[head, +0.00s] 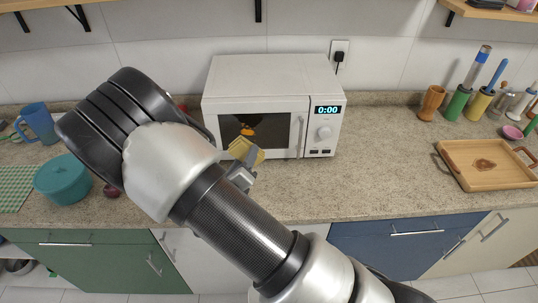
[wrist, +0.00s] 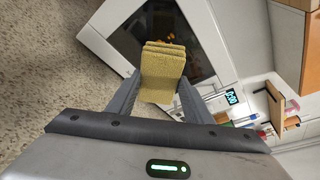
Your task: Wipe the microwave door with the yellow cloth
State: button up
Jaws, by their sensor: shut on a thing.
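The white microwave (head: 272,77) stands on the counter against the tiled wall, with its door shut. Its door has a dark window (head: 268,134) with an orange mark on it and a vertical handle (head: 298,131) at the right. The yellow cloth (wrist: 163,66), folded in layers, is between the fingers of my gripper (wrist: 158,95), which is shut on it. In the head view the cloth (head: 246,150) is in front of the lower door. Whether it touches the door is unclear.
A teal pot (head: 63,178) and a blue mug (head: 37,122) stand at the left. A wooden tray (head: 485,176) lies at the right, near a wooden cup (head: 431,102) and several bottles. The counter (head: 380,165) right of the microwave is clear.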

jog(key=shift+a+f+n+y, duration=0.15)
jog(key=shift+a+n+y, duration=0.15)
jog(key=shift+a, duration=0.5)
jog(key=shift+w+d+b, duration=0.15)
jog(key=shift+w+b, duration=0.35)
jog(key=shift+w, duration=2.5)
jog(key=shift+w, duration=0.85)
jog(key=shift+d, duration=0.1)
jog(key=d, duration=0.3)
jog(key=shift+d, duration=0.4)
jog(key=shift+t, duration=0.3)
jog(key=shift+w+a+r, duration=0.1)
jog(key=shift+a+r, duration=0.05)
jog(key=shift+a, duration=0.95)
jog(key=shift+w+a+r, duration=0.1)
jog(key=shift+a, duration=0.95)
